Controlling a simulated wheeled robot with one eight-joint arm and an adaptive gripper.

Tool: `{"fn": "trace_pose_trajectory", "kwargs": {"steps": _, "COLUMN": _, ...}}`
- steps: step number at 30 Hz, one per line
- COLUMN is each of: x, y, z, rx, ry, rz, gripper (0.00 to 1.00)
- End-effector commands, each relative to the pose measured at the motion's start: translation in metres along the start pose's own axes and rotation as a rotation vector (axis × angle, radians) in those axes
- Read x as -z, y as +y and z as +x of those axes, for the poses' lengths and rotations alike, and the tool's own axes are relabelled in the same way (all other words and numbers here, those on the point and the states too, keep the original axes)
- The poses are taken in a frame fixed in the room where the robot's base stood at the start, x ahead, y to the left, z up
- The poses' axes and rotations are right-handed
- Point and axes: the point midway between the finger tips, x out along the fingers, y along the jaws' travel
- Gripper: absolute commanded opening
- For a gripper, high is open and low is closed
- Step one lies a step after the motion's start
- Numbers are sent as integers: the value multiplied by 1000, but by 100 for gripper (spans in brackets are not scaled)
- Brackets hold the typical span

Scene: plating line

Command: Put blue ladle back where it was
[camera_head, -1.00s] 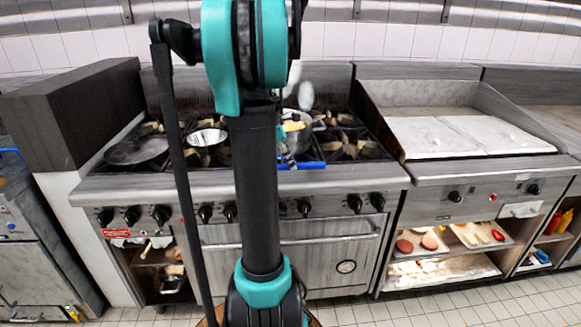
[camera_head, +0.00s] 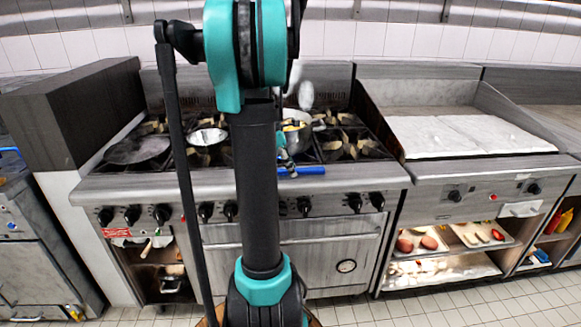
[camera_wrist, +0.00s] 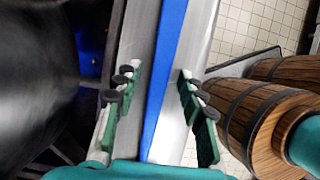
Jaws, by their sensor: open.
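The blue ladle shows as a blue handle (camera_head: 300,171) at the front edge of the stove, right of my arm. It lies nearly level, tilted slightly, and its bowl cannot be made out. My gripper (camera_head: 286,155) is just above and at the left part of the handle, partly hidden by my arm. In the wrist view, the fingers of my gripper (camera_wrist: 158,100) are apart, and the blue handle (camera_wrist: 168,60) runs between them in the picture. Whether the fingers touch it cannot be told.
A dark pan (camera_head: 137,150) and a small metal pan (camera_head: 206,137) are on the left burners. A flat griddle (camera_head: 470,135) lies to the right. Tiled floor (camera_head: 450,308) shows in front.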

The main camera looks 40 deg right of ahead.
Motion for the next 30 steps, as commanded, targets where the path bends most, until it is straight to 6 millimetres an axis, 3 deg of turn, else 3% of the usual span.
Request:
{"fn": "trace_pose_trajectory", "kwargs": {"steps": 5, "x": -1, "y": 0, "z": -12, "rx": 0, "ry": 0, "rz": -1, "gripper": 40}}
{"fn": "trace_pose_trajectory", "kwargs": {"steps": 15, "x": 0, "y": 0, "z": -79, "rx": -1, "ry": 0, "rz": -2, "gripper": 40}}
{"fn": "trace_pose_trajectory", "kwargs": {"steps": 21, "x": -1, "y": 0, "z": -110, "rx": 0, "ry": 0, "rz": 0, "gripper": 40}}
{"fn": "trace_pose_trajectory", "kwargs": {"steps": 30, "x": 3, "y": -2, "z": -122, "rx": -6, "ry": 4, "rz": 8, "gripper": 40}}
